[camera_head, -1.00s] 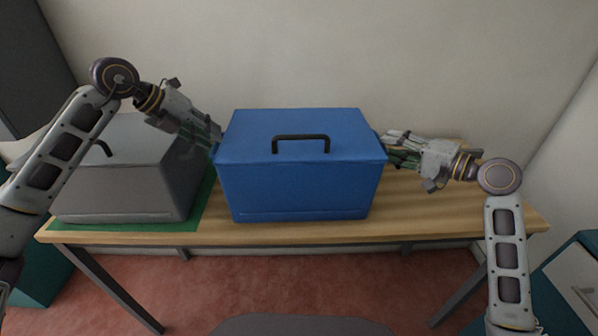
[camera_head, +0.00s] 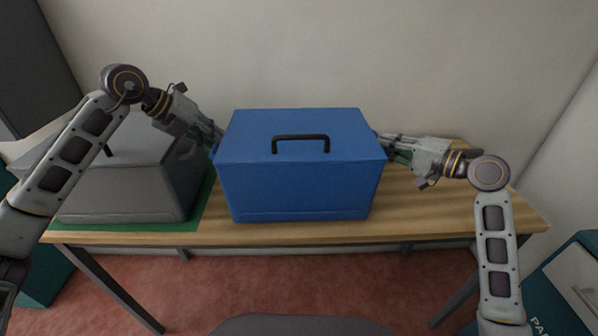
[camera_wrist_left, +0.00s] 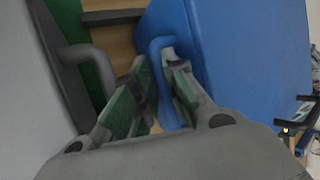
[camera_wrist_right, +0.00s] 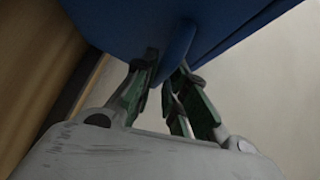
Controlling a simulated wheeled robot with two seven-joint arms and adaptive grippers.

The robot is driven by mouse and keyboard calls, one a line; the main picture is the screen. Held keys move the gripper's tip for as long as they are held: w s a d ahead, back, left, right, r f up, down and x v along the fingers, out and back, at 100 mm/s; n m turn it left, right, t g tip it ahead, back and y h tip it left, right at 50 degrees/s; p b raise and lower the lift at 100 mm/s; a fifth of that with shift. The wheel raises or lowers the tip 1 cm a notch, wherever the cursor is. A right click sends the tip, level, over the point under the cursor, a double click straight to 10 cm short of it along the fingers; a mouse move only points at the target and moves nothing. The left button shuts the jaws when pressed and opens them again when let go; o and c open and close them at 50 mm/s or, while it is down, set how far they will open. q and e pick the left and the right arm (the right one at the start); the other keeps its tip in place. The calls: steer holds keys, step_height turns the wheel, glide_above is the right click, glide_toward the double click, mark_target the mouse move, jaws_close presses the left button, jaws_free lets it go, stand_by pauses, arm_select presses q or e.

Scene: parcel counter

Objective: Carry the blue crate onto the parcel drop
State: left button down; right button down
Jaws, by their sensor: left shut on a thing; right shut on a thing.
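The blue crate (camera_head: 295,192) stands upright on the wooden table, with a black handle on its lid. My left gripper (camera_head: 216,146) is at its left side; in the left wrist view its fingers are shut around the blue side handle (camera_wrist_left: 167,85). My right gripper (camera_head: 384,147) is at its right side; in the right wrist view its green-padded fingers (camera_wrist_right: 168,70) close on a part under the blue crate wall, mostly hidden. A teal unit (camera_head: 543,322) at the lower right bears partly cut-off letters starting "PA", perhaps the parcel drop.
A grey crate (camera_head: 125,190) stands on a green mat (camera_head: 208,207) at the table's left, close to my left gripper. The table (camera_head: 440,212) is bare right of the blue crate. A wall is behind it. A dark chair back (camera_head: 300,326) shows at the front.

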steer(key=shift+f, duration=0.1)
stand_by(0.4)
steer(key=shift+r+p, duration=0.4)
steer(key=shift+r, duration=0.05)
steer(key=shift+r+p, duration=1.95)
steer(key=shift+r, duration=0.3)
steer(key=shift+d, duration=0.15)
